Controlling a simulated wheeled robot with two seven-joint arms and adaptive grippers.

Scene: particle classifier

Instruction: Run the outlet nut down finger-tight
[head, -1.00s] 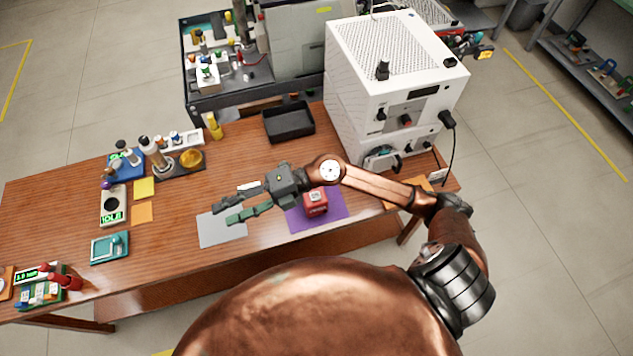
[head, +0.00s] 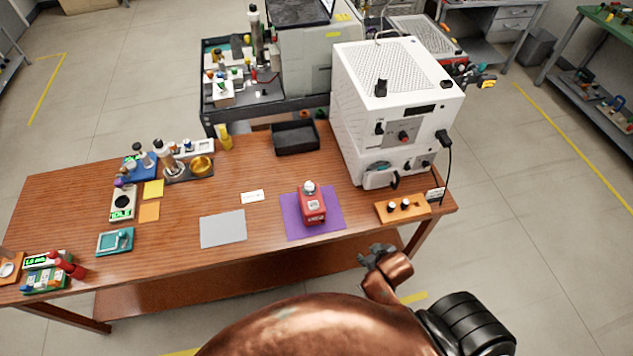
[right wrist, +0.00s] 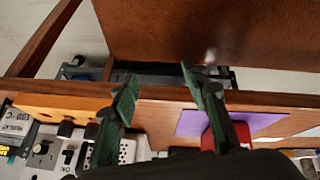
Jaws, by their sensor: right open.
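The white classifier (head: 398,110) stands at the back right of the table. It has a black fitting (head: 381,88) on top, a black fitting (head: 442,137) on its right side and dark knobs on its front. I cannot tell which part is the outlet nut. My right gripper (head: 376,252) is off the table's front edge, apart from the classifier. In the right wrist view its two green fingers (right wrist: 158,74) are spread with nothing between them. My left gripper is not in view.
A red block (head: 313,209) with a pale top stands on a purple mat (head: 333,222). An orange block (head: 420,211) with dark knobs sits at the right table edge. A black tray (head: 295,150) is behind. A grey mat (head: 222,230) lies bare.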

